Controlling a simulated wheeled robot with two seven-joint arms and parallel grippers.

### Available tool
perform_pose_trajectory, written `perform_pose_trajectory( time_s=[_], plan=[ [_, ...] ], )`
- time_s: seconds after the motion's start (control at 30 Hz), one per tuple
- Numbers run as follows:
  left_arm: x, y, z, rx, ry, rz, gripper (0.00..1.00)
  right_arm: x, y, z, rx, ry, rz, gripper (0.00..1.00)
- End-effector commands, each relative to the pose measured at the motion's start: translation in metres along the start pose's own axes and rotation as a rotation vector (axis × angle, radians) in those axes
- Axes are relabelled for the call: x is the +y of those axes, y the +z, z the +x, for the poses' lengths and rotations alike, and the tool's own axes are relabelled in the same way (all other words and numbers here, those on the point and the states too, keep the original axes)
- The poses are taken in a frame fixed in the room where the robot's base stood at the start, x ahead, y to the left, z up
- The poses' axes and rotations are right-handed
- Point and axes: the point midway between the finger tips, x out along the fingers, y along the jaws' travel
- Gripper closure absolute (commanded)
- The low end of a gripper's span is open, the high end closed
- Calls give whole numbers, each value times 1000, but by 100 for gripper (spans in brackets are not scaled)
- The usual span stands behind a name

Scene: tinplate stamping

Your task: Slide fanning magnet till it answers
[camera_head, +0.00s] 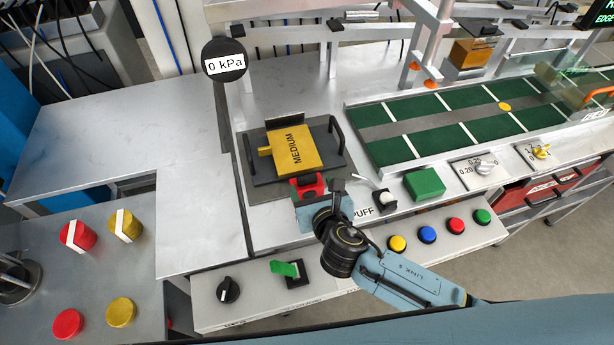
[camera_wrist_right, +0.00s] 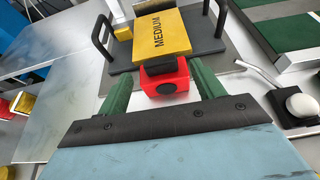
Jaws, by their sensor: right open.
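I take the red block to be the fanning magnet. The plate (camera_head: 292,150) lies flat on the tray. My right gripper (camera_wrist_right: 163,88) is open, with one green finger on each side of the red block and a gap on both sides. In the head view my right gripper (camera_head: 309,191) is at the tray's near edge, partly hiding the block. My left gripper is not in view.
A white puff button (camera_head: 385,199), a green block (camera_head: 424,184) and several coloured buttons (camera_head: 427,235) lie to the right. A green conveyor (camera_head: 405,150) runs behind them. The left worktop (camera_head: 110,140) is clear.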

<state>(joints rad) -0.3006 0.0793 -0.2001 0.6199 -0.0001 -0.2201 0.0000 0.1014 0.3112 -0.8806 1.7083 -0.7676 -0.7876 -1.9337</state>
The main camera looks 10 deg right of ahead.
Motion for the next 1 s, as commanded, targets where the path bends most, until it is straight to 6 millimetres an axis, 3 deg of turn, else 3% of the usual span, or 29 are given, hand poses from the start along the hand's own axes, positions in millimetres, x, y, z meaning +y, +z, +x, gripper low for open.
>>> perform_pose_trajectory(
  time_s=[0.1, 0.3, 0.73, 1.0],
  plan=[
    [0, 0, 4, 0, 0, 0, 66, 0, 0, 24, -1, -1, -1, 33],
    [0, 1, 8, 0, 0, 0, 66, 0, 0, 48, -2, 0, 0, 33],
    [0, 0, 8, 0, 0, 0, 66, 0, 0, 55, -1, 1, 1, 33],
    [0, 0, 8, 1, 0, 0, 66, 0, 0, 55, -1, 1, 0, 68]
  ],
)
